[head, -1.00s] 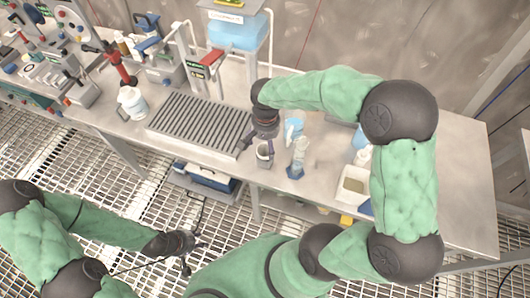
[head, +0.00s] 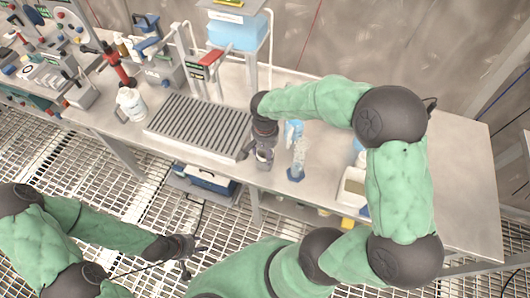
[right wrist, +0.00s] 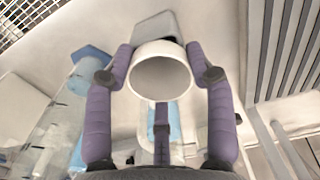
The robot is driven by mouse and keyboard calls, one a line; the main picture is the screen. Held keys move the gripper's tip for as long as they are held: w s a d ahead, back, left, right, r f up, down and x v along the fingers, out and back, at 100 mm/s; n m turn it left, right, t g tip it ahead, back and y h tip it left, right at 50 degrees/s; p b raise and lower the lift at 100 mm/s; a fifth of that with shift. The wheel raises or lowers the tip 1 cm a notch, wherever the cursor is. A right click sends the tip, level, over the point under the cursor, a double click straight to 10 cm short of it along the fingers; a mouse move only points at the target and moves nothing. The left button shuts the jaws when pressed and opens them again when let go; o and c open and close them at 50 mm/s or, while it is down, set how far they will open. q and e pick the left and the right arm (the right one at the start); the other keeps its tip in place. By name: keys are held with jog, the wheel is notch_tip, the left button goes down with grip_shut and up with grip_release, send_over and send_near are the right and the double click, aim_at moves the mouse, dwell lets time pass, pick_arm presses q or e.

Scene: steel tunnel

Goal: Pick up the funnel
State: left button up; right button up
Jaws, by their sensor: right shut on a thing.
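The funnel (right wrist: 160,78) shows in the right wrist view as a white, round-rimmed, hollow piece. A grey, block-like part (right wrist: 155,27) shows just beyond it; I cannot tell whether the two are joined. My right gripper (right wrist: 160,75) is shut on the funnel, one purple finger on each side of its rim. In the head view my right gripper (head: 264,155) is at the bench's front edge, right of the ribbed grey rack, and mostly hides the funnel. My left gripper (head: 190,252) hangs low over the grating floor, fingers apart and empty.
A clear cylinder with a blue base (head: 298,160) stands close to the right of my right gripper. The ribbed rack (head: 198,125) is close on its left. A white tub (head: 352,187) stands further right. A white bottle (head: 131,103) stands left of the rack.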

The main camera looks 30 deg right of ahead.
jog(key=shift+r, duration=0.5)
notch_tip(320, 180, up, 2)
jog(key=shift+r+p, duration=0.1)
jog(key=shift+p, duration=0.6)
jog(key=s+a+r+p, duration=0.3)
jog(key=s+a+r, duration=0.3)
jog(key=s+r, duration=0.3)
jog(key=s, duration=0.3)
jog(key=shift+s+r+p, duration=0.4)
